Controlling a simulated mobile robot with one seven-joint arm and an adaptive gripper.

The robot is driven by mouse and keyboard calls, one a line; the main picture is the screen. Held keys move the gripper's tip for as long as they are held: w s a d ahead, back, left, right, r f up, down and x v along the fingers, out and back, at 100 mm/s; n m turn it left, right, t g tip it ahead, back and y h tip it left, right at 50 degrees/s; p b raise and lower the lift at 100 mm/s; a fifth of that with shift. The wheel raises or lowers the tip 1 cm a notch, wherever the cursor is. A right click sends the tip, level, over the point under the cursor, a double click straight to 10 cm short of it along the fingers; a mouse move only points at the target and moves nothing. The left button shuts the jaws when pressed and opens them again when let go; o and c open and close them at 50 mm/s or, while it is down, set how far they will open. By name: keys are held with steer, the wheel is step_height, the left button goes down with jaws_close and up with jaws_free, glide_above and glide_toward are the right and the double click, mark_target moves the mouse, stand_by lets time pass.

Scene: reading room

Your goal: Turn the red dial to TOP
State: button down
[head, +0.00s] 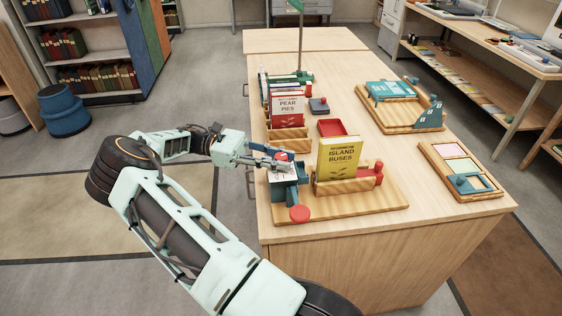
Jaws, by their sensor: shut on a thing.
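The red dial (282,156) is small and round and sits at the upper end of a blue stand (285,192) at the left end of a wooden board. A white plate (284,173) with small dark marks lies just below the dial; its lettering is too small to read. My gripper (280,161) reaches in from the left and is shut on the red dial, its fingers partly hiding it. Which way the dial points cannot be made out.
The wooden board (370,205) also holds a yellow book (342,157) upright. A red disc (299,214) is at the stand's front. Behind are a book holder (287,133) and a red tray (332,128). Trays stand at the right; the table's middle (380,150) is clear.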

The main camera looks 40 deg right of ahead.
mark_target(281, 156)
steer(key=shift+f+m+g+y, duration=0.1)
steer(key=shift+m+g+y, duration=0.3)
steer(key=shift+m+y, duration=0.3)
steer(key=shift+y+b, duration=0.3)
steer(key=shift+y, duration=0.1)
steer(key=c, duration=1.6)
jaws_free()
step_height(281, 156, up, 10)
steer(key=shift+r, duration=0.1)
